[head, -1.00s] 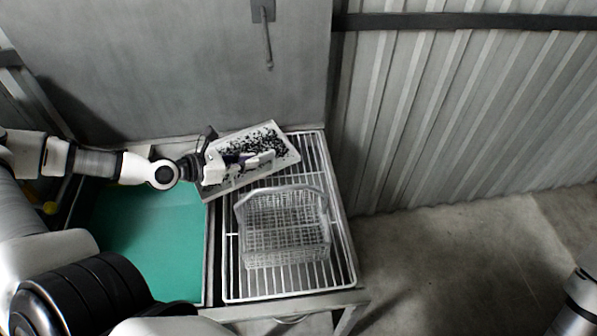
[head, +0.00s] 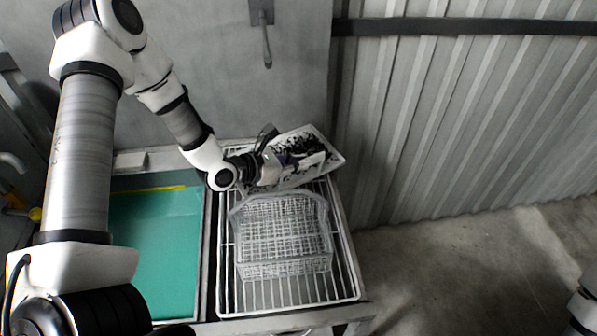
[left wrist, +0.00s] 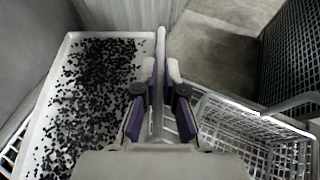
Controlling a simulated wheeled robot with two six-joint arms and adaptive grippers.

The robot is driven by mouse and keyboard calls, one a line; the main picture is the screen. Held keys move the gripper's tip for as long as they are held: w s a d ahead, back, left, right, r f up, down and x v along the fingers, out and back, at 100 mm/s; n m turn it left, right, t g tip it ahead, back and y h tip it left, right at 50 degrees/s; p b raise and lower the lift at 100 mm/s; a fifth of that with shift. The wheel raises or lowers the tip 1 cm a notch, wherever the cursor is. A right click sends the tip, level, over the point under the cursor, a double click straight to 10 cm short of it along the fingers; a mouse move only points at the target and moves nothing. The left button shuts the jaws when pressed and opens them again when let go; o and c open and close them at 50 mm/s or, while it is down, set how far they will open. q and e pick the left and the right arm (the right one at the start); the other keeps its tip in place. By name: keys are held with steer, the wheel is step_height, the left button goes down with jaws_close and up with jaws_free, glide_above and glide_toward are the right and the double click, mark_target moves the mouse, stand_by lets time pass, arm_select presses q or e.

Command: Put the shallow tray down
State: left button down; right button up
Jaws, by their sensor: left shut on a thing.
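The shallow tray (head: 333,157) is white with many small black pieces in it. In the head view it is at the back of the wire rack, tilted in the picture and partly hidden by my left gripper. In the left wrist view the tray (left wrist: 52,82) lies on the left, and its long side wall runs between my fingers. My left gripper (head: 312,160) is shut on that wall; its purple-sided fingers show in the left wrist view (left wrist: 160,75). I cannot tell whether the tray touches the rack beneath it. My right gripper is not in view.
A wire basket (head: 282,268) with a handle stands on the wire rack (head: 345,285), just in front of the tray. A green surface (head: 155,250) lies left of the rack. A grey wall stands behind, and corrugated metal (head: 450,120) is at the right.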

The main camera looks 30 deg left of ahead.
mark_target(290, 174)
arm_select(q)
step_height(290, 174, down, 2)
steer(key=shift+f+p, duration=0.25)
steer(key=shift+p, duration=0.25)
steer(key=shift+w+f, duration=0.1)
steer(key=shift+f, duration=0.45)
steer(key=c, duration=1.3)
jaws_free()
steer(key=shift+o, duration=0.2)
